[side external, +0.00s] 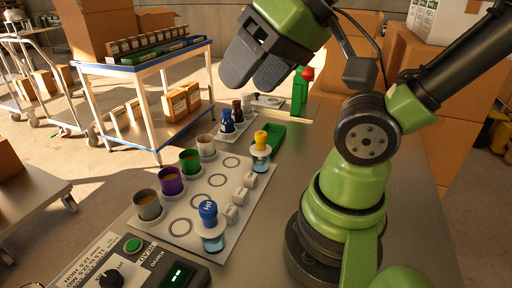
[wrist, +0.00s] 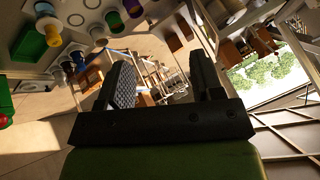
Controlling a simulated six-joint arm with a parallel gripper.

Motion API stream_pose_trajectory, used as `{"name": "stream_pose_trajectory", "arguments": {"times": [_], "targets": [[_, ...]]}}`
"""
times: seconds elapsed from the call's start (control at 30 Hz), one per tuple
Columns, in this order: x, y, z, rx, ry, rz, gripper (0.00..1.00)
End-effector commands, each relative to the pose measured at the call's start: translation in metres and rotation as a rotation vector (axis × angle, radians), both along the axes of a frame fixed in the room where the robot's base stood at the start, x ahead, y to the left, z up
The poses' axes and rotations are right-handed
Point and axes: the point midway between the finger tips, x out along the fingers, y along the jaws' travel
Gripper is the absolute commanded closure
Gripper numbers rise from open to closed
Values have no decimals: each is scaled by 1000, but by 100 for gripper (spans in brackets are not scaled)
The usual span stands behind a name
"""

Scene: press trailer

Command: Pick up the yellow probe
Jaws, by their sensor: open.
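The yellow probe (side external: 261,138) stands upright in a clear holder with pale blue liquid, at the right side of the white board, beside a green tray (side external: 268,137). In the wrist view a yellow top (wrist: 52,36) shows at the upper left, next to the green tray. My gripper (side external: 252,72) is up in the air, above and beyond the probe in the side view, with its jaws apart. In the wrist view my gripper (wrist: 163,82) has nothing between its fingers, and they point away from the board toward the room.
A blue-topped probe (side external: 208,212) stands at the board's near end. Cups, grey (side external: 148,205), purple (side external: 171,181), green (side external: 190,161) and white (side external: 206,147), line its left edge. A control box (side external: 140,262) is in front. A green post with a red top (side external: 301,92) stands behind.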

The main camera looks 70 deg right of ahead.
Motion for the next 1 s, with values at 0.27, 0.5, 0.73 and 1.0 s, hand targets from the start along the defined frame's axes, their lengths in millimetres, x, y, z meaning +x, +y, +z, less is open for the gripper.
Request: {"name": "stream_pose_trajectory", "arguments": {"times": [0.27,0.5,0.73,1.0], "targets": [[0,0,0,0,0,0,40],[0,0,0,0,0,0,37],[3,-3,0,-9,12,-7,37],[51,-53,-20,-120,200,-87,37]]}}
